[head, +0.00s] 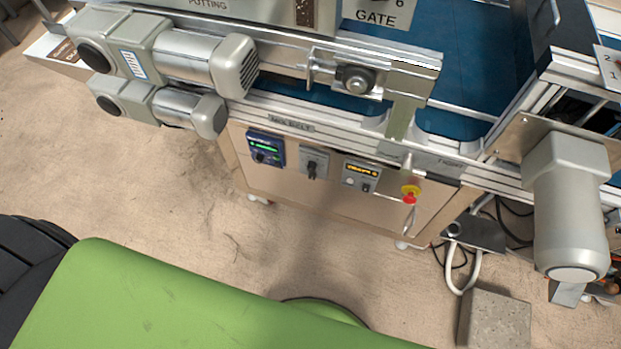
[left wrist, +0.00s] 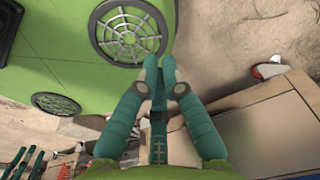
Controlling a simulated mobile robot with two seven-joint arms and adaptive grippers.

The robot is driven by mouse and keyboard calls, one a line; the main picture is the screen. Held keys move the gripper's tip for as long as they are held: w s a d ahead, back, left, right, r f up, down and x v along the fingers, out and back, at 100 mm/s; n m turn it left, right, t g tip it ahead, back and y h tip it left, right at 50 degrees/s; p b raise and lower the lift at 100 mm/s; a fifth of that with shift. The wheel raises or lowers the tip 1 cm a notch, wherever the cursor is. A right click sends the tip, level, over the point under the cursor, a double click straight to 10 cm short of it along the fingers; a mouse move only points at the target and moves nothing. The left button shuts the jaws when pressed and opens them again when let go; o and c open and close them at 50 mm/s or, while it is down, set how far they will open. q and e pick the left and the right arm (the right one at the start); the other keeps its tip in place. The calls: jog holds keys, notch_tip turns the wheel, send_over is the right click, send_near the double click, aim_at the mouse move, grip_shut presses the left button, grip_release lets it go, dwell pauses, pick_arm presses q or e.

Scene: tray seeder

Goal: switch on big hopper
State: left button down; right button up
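No thing in view is readably marked as the big hopper. In the head view, the machine's front cabinet (head: 315,205) carries a blue control unit (head: 265,148) with a green display. Beside it is a grey plate with a dark rotary switch (head: 313,167). Further right is a control box (head: 361,177) with an orange display and small knobs. My right gripper is in neither view.
Two motors (head: 197,57) (head: 181,108) jut out above the cabinet at left. Another motor (head: 567,205) hangs at right. A blue belt (head: 463,50) runs behind the rail. A concrete block (head: 494,318) stands on the floor. The sandy floor (head: 130,190) left of the cabinet is clear.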

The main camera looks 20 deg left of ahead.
pick_arm(q)
jog(key=w+d+f+n+t+h+b, duration=0.1)
jog(key=w+d+n+t+b, duration=0.5)
jog(key=w, duration=0.5)
jog(key=w+d+n+t+h+b, duration=0.1)
jog(key=w+n+t+b, duration=0.15)
jog(key=w+b, duration=0.7)
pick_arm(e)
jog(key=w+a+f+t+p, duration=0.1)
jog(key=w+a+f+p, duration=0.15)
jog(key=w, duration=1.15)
pick_arm(q)
jog(key=w+a+r+n+t+y+b, duration=0.1)
jog(key=w+r+n+t+b, duration=0.6)
jog(key=w+r+n+b, duration=0.4)
notch_tip(320, 180, up, 2)
jog(key=shift+w+a+r+b, duration=0.2)
jog(key=shift+w+r+b, duration=0.05)
jog(key=shift+w+b, duration=0.8)
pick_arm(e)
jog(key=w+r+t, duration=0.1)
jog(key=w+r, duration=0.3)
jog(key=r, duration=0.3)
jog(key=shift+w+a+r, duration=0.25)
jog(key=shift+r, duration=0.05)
